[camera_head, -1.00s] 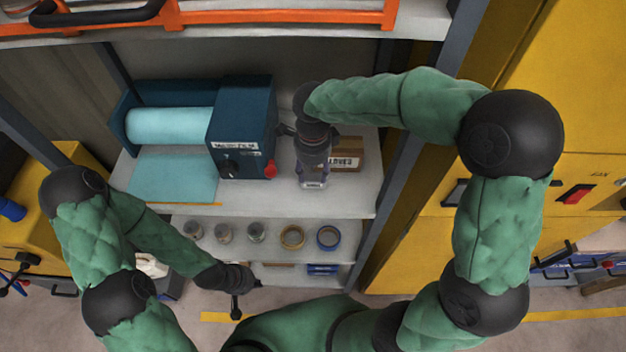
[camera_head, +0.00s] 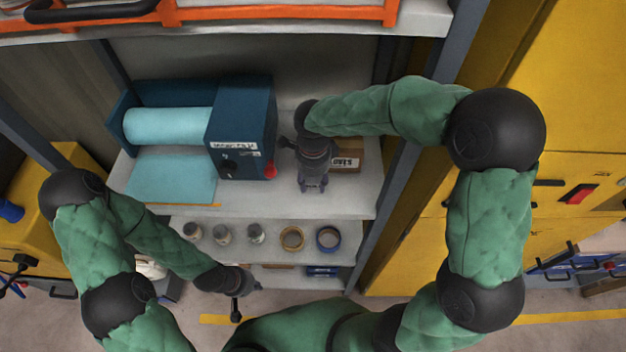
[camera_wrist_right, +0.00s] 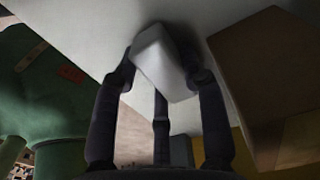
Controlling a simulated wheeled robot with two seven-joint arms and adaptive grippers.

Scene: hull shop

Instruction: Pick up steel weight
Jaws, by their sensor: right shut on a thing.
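The steel weight is a pale grey block (camera_wrist_right: 165,62) in the right wrist view, tilted between my fingers. My right gripper (camera_wrist_right: 162,82) is shut on it, with dark fingers on both sides. In the head view my right gripper (camera_head: 313,184) points down over the upper shelf, and the weight is hidden there. I cannot tell whether the weight still touches the shelf. My left gripper (camera_head: 237,292) hangs low, in front of the lower shelves and away from the weight. It is too small and dark to tell if it is open.
A blue machine (camera_head: 240,128) with a cyan roll (camera_head: 167,126) stands left of my right gripper. A cardboard box (camera_head: 348,156) is close on its right. A shelf post (camera_head: 398,170) stands at right.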

